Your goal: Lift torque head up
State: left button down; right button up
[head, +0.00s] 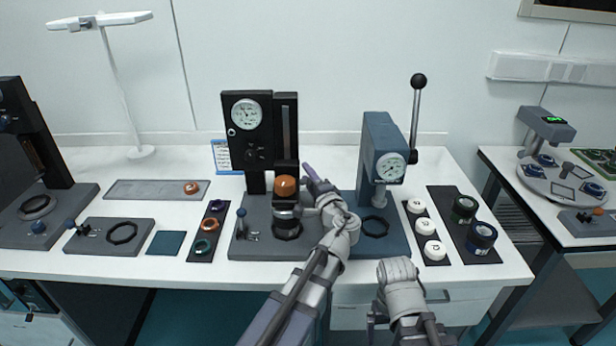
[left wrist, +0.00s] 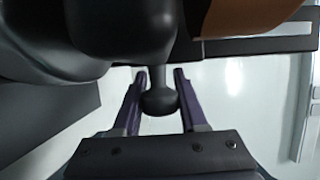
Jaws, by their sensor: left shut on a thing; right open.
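The torque head (head: 286,207), a dark cylinder with an orange cap (head: 285,186), stands on the black column (head: 247,125) with a dial, above a grey base. The orange cap also shows in the left wrist view (left wrist: 245,15). My left gripper (head: 308,188) is at the right side of the torque head. In the left wrist view its purple fingers close on a round black knob (left wrist: 160,101) on a short stem. The knob is hidden in the head view. My right gripper (head: 374,318) is open, low in front of the table edge, apart from the torque head.
A blue lever press (head: 381,150) stands close on the right of my left gripper. White caps (head: 430,228) and dark spools (head: 481,236) lie further right. A tray of coloured rings (head: 206,235) and a dark teal pad (head: 166,243) lie left.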

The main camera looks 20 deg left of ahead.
aim_at(294, 185)
pick_arm(q)
notch_tip(294, 185, up, 7)
jog(key=p, duration=0.6)
jog(key=shift+c, duration=2.3)
grip_release()
jog(key=v, duration=0.7)
jog(key=shift+s+d, duration=0.25)
jog(key=shift+s, duration=0.1)
